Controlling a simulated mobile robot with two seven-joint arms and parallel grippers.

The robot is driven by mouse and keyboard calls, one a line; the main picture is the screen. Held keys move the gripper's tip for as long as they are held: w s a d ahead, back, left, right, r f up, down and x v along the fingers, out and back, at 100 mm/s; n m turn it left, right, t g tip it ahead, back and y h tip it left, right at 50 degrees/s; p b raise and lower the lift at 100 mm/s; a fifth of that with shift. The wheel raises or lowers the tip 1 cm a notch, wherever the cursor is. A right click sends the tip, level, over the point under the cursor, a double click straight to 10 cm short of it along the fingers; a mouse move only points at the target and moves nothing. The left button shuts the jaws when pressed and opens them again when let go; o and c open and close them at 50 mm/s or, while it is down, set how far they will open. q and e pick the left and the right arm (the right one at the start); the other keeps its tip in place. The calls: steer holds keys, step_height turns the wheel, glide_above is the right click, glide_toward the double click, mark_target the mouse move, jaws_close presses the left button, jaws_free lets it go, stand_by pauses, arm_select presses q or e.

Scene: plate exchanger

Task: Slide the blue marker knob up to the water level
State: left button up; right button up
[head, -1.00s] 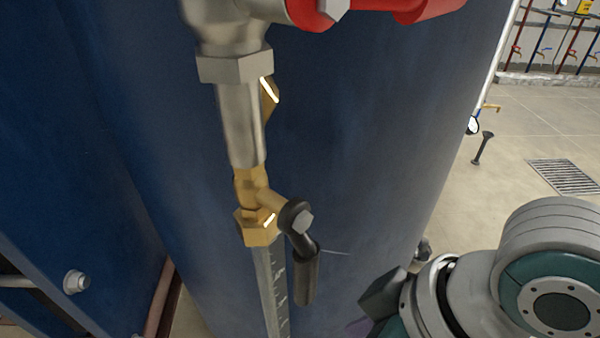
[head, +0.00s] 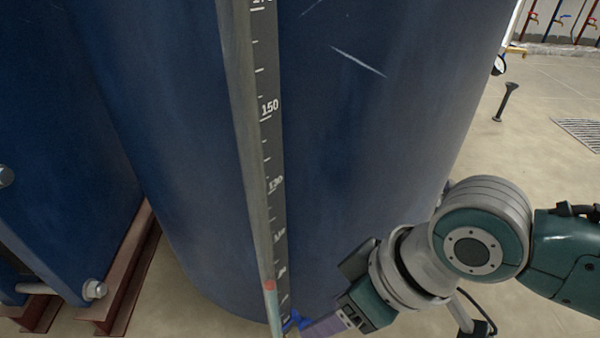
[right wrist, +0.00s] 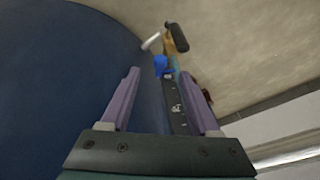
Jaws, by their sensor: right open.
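The blue marker knob (head: 293,321) sits low on the dark graduated scale (head: 272,140), near the bottom edge of the head view. A sight tube (head: 245,120) runs along the scale's left side. It has a small red mark (head: 270,286) slightly above the knob, and looks pale teal below it. My right gripper (head: 306,328) is at the knob's right side. In the right wrist view its purple fingers (right wrist: 160,73) are open, and the knob (right wrist: 161,65) shows between or just beyond their tips. I cannot tell whether they touch it. My left gripper is not in view.
The large blue cylindrical tank (head: 350,130) stands close behind the scale. A blue plate (head: 60,170) with bolts and a brown steel support (head: 130,270) are at the left. A brass fitting with a black handle (right wrist: 176,38) shows beyond the knob. Open floor (head: 530,180) lies right.

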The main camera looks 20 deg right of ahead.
mark_target(305, 324)
arm_select(q)
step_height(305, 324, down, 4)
steer(key=b, duration=0.3)
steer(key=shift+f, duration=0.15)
arm_select(e)
steer(key=x, duration=0.4)
steer(key=shift+a+f, duration=0.1)
steer(key=shift+f, duration=0.2)
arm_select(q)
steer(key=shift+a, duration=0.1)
arm_select(e)
steer(key=c, duration=0.3)
jaws_close()
